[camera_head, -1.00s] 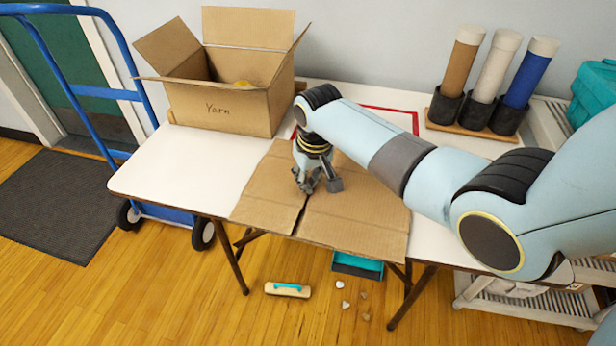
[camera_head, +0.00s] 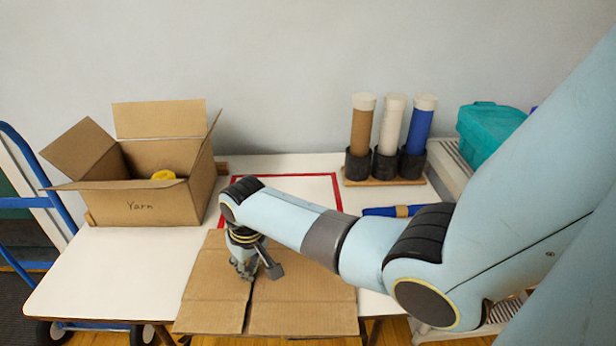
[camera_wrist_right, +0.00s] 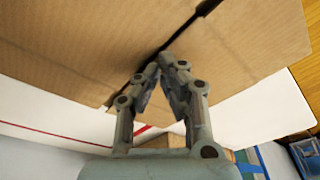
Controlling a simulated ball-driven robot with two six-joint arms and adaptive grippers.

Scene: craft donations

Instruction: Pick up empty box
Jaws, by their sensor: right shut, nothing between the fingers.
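A flattened cardboard box (camera_head: 305,300) lies on the white table, its front part reaching over the front edge, with a dark seam down its middle. My right gripper (camera_head: 246,272) points down over the cardboard by the seam. In the right wrist view the gripper (camera_wrist_right: 162,66) is shut and empty, its fingertips close to the seam of the cardboard (camera_wrist_right: 90,50); I cannot tell whether they touch it. An open box marked "Yarn" (camera_head: 150,208) stands at the table's left with something yellow (camera_head: 163,175) inside. My left gripper is not in view.
A red-outlined rectangle (camera_head: 290,177) lies on the table behind my right arm. A rack with brown, white and blue tubes (camera_head: 385,182) stands at the back right, near a teal bin (camera_head: 490,130). A blue hand truck (camera_head: 40,190) stands at the left.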

